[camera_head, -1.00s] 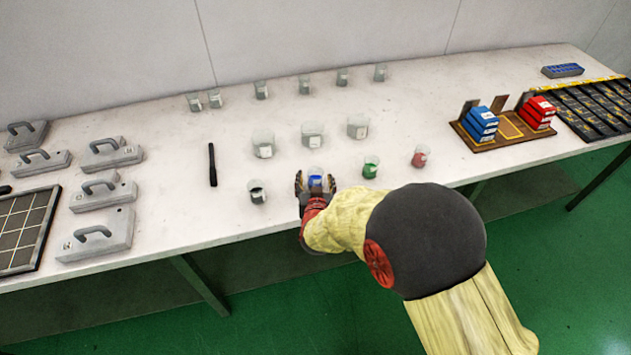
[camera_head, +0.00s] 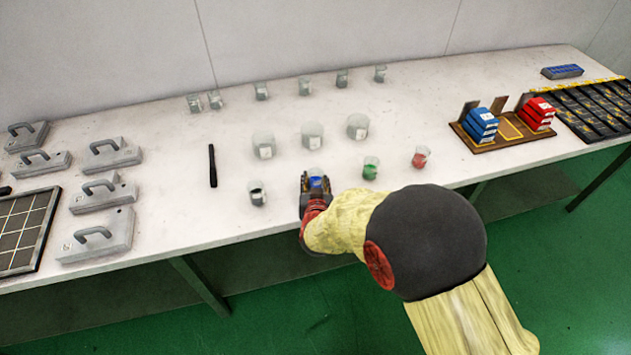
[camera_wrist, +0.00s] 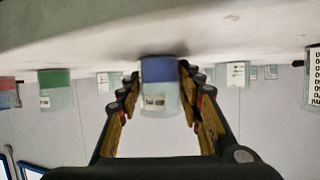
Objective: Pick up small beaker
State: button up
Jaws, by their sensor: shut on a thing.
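A small clear beaker with blue contents (camera_head: 316,182) stands at the front of the white table in the head view. It also shows in the wrist view (camera_wrist: 160,86), where the picture is upside down and the beaker has a white label. My gripper (camera_head: 315,186) is shut on this beaker, with one finger on each side of it. The gripper's fingers hide part of the beaker in the head view. Whether the beaker touches the table cannot be told.
A dark-filled beaker (camera_head: 257,193) stands close on the left; green (camera_head: 370,169) and red (camera_head: 420,158) ones stand on the right. Larger empty beakers (camera_head: 312,135) are behind. A black stick (camera_head: 212,165) and grey moulds (camera_head: 97,235) lie left. A wooden rack (camera_head: 497,133) is right.

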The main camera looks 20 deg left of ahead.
aim_at(315, 170)
jog(key=shift+r+p, duration=0.35)
jog(key=shift+r, duration=0.15)
notch_tip(315, 170, up, 2)
jog(key=shift+r+p, duration=0.1)
jog(key=shift+p, duration=0.6)
jog(key=s+d+r+p, duration=0.6)
jog(key=s+d+r, duration=0.2)
jog(key=s+r, duration=0.25)
notch_tip(315, 170, up, 9)
jog(key=p, duration=0.7)
jog(key=shift+s+d+r, duration=0.15)
jog(key=shift+s, duration=0.2)
